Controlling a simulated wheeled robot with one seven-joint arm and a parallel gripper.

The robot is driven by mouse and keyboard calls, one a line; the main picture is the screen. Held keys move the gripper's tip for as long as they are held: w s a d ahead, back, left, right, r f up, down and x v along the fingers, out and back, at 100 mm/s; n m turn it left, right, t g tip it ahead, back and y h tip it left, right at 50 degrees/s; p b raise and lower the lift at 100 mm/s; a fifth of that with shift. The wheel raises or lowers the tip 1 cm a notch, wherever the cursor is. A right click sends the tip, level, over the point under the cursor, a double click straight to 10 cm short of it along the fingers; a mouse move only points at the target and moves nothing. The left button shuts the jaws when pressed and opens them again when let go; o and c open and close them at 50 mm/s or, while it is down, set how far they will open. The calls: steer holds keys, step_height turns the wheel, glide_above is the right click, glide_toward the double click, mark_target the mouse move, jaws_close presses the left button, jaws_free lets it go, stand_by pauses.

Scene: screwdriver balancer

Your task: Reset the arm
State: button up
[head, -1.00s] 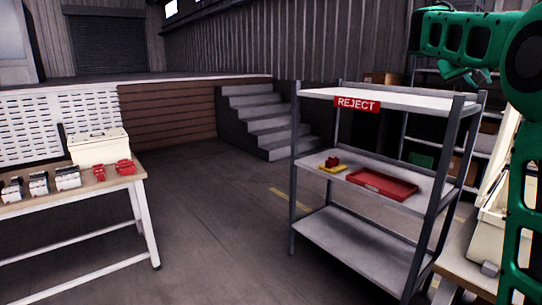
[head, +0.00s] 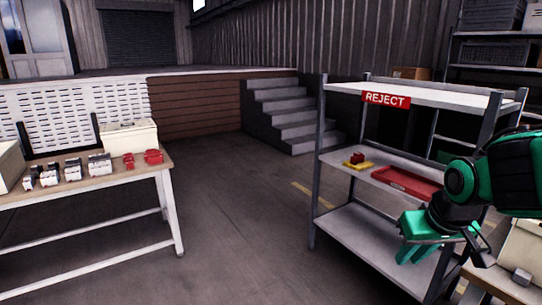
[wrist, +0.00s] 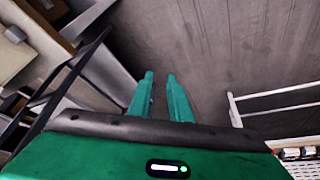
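My green and black arm is at the right of the head view, folded low in front of the right side of the reject rack. My gripper (head: 408,252) hangs at its end, in front of the rack's lower shelf. In the wrist view my gripper (wrist: 160,75) shows two green fingers that are apart with a narrow gap. Floor shows between them and nothing is held.
The rack with the REJECT sign (head: 386,99) holds a red tray (head: 408,184) and a yellow-red item (head: 358,161). A workbench (head: 172,210) with several small parts and a cream box (head: 130,137) stands left. Floor between is clear.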

steer(key=s+d+f+m+g, duration=0.1)
steer(key=s+d+m+g, duration=0.1)
steer(key=s+d, duration=0.3)
steer(key=s+d+f+m+g, duration=0.1)
steer(key=s+d+m+g, duration=0.2)
steer(key=s, duration=1)
steer(key=shift+s+d+f+m, duration=0.15)
steer(key=shift+d+f+m, duration=0.25)
steer(key=shift+d+m, duration=0.55)
steer(key=shift+d+n, duration=0.25)
